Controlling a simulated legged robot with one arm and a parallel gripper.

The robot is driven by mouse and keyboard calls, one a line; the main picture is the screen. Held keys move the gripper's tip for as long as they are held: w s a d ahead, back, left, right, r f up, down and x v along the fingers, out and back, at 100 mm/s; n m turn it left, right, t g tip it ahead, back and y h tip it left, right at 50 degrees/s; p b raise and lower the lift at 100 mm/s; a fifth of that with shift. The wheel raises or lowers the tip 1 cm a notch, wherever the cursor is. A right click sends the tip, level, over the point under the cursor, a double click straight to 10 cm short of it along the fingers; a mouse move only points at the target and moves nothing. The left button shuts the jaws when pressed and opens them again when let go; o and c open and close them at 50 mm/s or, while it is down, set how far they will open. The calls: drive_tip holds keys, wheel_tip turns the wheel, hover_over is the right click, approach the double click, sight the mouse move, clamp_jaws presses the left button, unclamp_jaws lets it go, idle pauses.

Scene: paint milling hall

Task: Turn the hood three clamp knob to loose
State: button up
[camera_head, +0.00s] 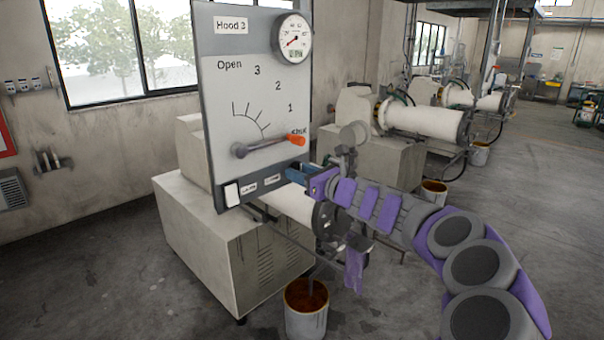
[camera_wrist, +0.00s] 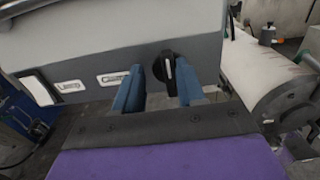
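The Hood 3 panel (camera_head: 225,120) stands upright on the machine, with a grey strip along its bottom edge. In the wrist view a black round knob (camera_wrist: 168,74) with a white pointer line sits on that strip (camera_wrist: 215,52). The pointer stands nearly upright, slightly tilted. My gripper (camera_head: 298,174) is at the panel's lower right corner and hides the knob in the head view. In the wrist view my gripper (camera_wrist: 159,78) has its blue fingers apart, one on each side of the knob, the right one closer. Whether they touch it is unclear.
An orange-tipped lever (camera_head: 270,146) on the panel points at Shut, just above my gripper. A white switch (camera_head: 232,194) and small label plates (camera_wrist: 113,77) sit left of the knob. A paint bucket (camera_head: 306,310) stands below. Further mills (camera_head: 425,120) stand behind.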

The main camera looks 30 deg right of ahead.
drive_tip(key=shift+d+f, duration=0.15)
drive_tip(key=shift+d, duration=0.5)
drive_tip(key=c, duration=0.4)
drive_tip(key=shift+d, duration=0.15)
drive_tip(key=c, duration=0.3)
drive_tip(key=shift+a, duration=0.3)
clamp_jaws()
drive_tip(key=shift+d, duration=0.15)
drive_tip(key=shift+a+f+n+b, duration=0.1)
drive_tip(key=shift+f+n+b, duration=0.05)
drive_tip(key=shift+n+b, duration=2.55)
drive_tip(key=shift+a+f+n+b, duration=0.1)
drive_tip(key=shift+n+b, duration=1.95)
drive_tip(key=shift+n, duration=1.25)
drive_tip(key=shift+a+f+n+b, duration=0.1)
drive_tip(key=shift+f+n+b, duration=0.05)
drive_tip(key=shift+n+b, duration=2.55)
drive_tip(key=shift+f+n, duration=0.1)
drive_tip(key=shift+n, duration=0.3)
